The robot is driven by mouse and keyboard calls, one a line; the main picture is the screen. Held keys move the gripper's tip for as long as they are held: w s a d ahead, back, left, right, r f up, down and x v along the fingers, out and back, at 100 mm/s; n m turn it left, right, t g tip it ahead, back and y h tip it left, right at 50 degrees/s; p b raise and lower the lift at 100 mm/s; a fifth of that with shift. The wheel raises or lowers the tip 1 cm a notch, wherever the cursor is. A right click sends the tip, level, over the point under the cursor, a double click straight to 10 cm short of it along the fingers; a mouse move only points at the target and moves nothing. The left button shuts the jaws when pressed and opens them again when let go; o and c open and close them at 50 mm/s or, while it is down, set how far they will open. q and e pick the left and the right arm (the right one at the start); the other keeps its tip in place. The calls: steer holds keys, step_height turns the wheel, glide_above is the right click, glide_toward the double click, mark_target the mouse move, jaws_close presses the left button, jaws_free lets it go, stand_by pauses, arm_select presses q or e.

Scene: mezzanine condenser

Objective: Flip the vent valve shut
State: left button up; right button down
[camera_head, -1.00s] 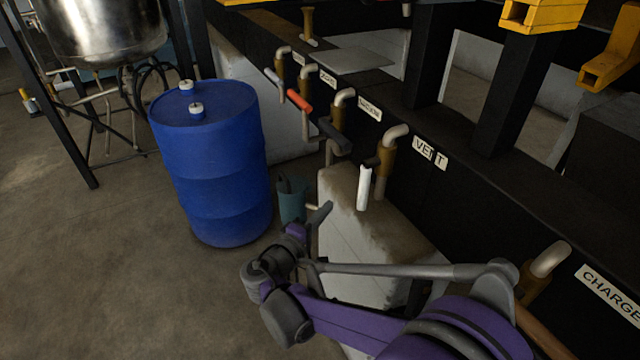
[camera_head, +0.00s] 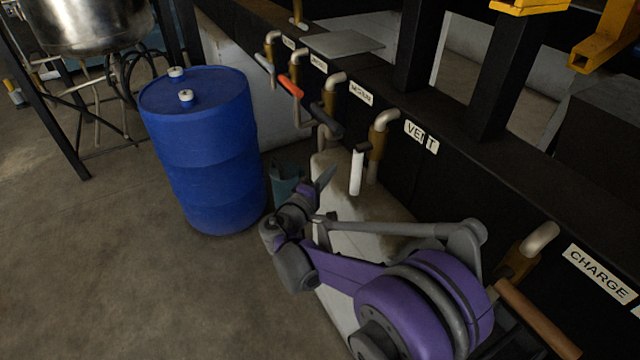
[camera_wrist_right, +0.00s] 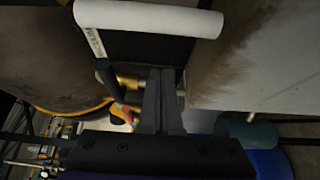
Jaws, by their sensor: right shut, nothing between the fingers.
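The vent valve has a white handle (camera_head: 357,172) that hangs down, in front of a brass body (camera_head: 377,143) with a pale bent pipe. The VENT label (camera_head: 421,136) is on the dark beam to its right. My right gripper (camera_head: 326,175) is just left of the white handle in the head view, apart from it in the picture. In the right wrist view, a white handle (camera_wrist_right: 150,17) lies across the top, beyond the fingers. My right gripper (camera_wrist_right: 160,100) has its fingers together with nothing between them. My left gripper is not in view.
More valves line the beam to the left, including one with an orange-red handle (camera_head: 291,86) and one with a dark handle (camera_head: 322,120). A blue drum (camera_head: 205,150) stands left of my right gripper. A CHARGE label (camera_head: 598,273) is at the right. The floor at lower left is clear.

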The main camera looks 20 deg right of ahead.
mark_target(360, 169)
steer(key=s+d, duration=0.2)
steer(key=s, duration=0.1)
steer(key=shift+d, duration=0.15)
